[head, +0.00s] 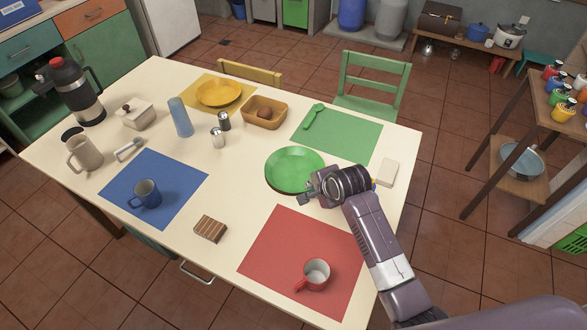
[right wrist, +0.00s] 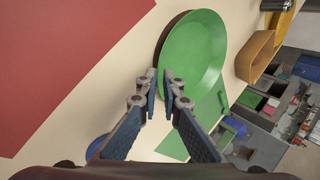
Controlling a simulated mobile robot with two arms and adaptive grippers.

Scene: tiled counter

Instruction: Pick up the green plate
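The round green plate (head: 293,166) is at the right-middle of the table, by the near edge of the green mat (head: 345,135). My right gripper (head: 307,196) is at its near right rim. In the right wrist view the fingers (right wrist: 160,80) are close together on either side of the plate's rim, one over its inner face and one outside, so it looks shut on the rim. The plate (right wrist: 200,50) has a dark shadow along one edge there; I cannot tell whether it is off the table. My left gripper is not in view.
A red mug (head: 316,271) stands on the red mat (head: 290,250) in front. A white block (head: 388,172) lies right of my wrist. A wooden bowl (head: 264,114) is behind the plate. A striped brown block (head: 210,229) lies front left.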

